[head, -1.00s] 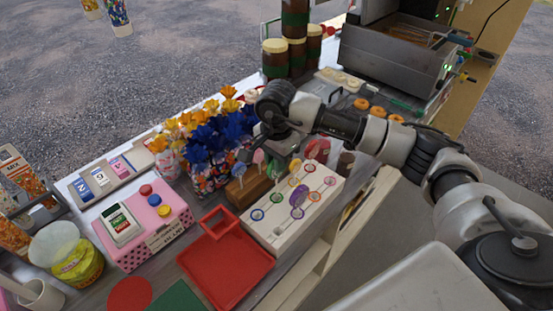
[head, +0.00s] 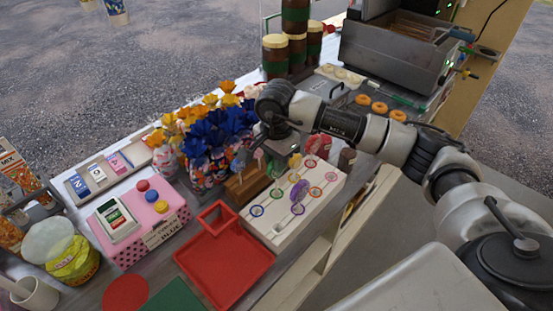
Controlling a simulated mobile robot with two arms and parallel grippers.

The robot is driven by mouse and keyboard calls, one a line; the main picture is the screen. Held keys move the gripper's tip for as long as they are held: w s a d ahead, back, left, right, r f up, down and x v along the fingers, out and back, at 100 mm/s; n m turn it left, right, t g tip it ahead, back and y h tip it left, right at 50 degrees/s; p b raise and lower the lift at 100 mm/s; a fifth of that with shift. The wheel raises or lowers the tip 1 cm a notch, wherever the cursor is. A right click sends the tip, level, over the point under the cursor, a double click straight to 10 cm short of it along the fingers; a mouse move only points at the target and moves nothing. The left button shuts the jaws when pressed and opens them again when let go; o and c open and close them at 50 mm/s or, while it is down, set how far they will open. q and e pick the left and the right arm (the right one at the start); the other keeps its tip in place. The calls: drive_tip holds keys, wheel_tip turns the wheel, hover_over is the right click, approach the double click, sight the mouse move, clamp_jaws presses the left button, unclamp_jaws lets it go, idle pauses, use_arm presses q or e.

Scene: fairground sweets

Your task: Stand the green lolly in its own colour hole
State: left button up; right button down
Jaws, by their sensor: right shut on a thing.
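My right gripper (head: 284,150) reaches in from the right, pointing down above the back edge of the white board. It is shut on the green lolly (head: 295,160), whose head shows small beside the fingers; its stick is mostly hidden. The white board (head: 295,222) has several holes ringed in different colours. A ring that looks green (head: 276,193) is on its left side, though it is small. A purple lolly (head: 298,190) stands upright in the board's middle. My left gripper is not in view.
A brown wooden block (head: 243,188) with a blue and a pink lolly stands left of the board. A red tray (head: 225,265) lies at front left. Dark red items (head: 318,146) stand behind the board.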

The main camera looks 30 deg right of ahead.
drive_tip(key=shift+f+b, duration=1.15)
drive_tip(key=shift+c, duration=2.1)
unclamp_jaws()
drive_tip(key=shift+r+p, duration=2.15)
drive_tip(key=shift+r, duration=2.4)
